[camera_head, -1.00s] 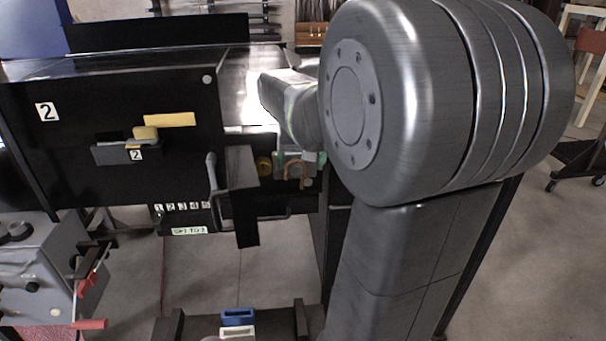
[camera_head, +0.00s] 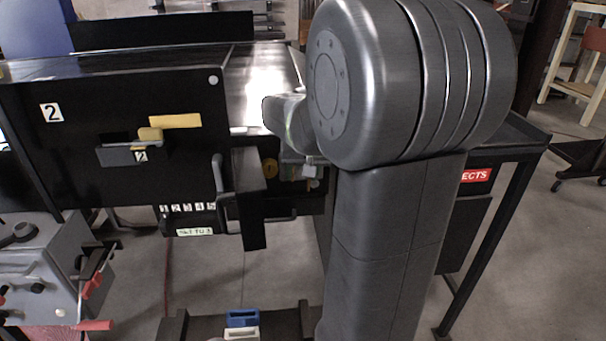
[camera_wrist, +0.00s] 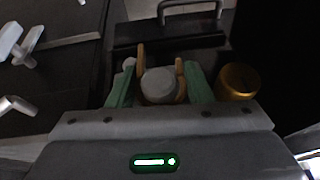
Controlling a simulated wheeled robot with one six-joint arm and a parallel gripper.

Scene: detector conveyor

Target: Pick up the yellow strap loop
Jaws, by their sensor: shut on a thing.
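The strap loop, tan-yellow (camera_wrist: 180,80), shows in the wrist view as two upright strips between the green fingers of my gripper (camera_wrist: 160,88). A round pale grey knob-like piece (camera_wrist: 159,84) sits between the strips and hides part of the loop. My gripper is shut on the loop. In the head view my gripper (camera_head: 300,171) is small and partly hidden by my own arm, right of the black panel, and the loop cannot be made out clearly there.
A gold cylinder (camera_wrist: 238,81) stands just right of the fingers, close to them. A black panel (camera_head: 90,150) carries a yellow plate (camera_head: 175,121) and a yellow block (camera_head: 150,134). A black bracket (camera_head: 250,200) hangs left of my gripper. A dark table (camera_head: 520,140) stands at right.

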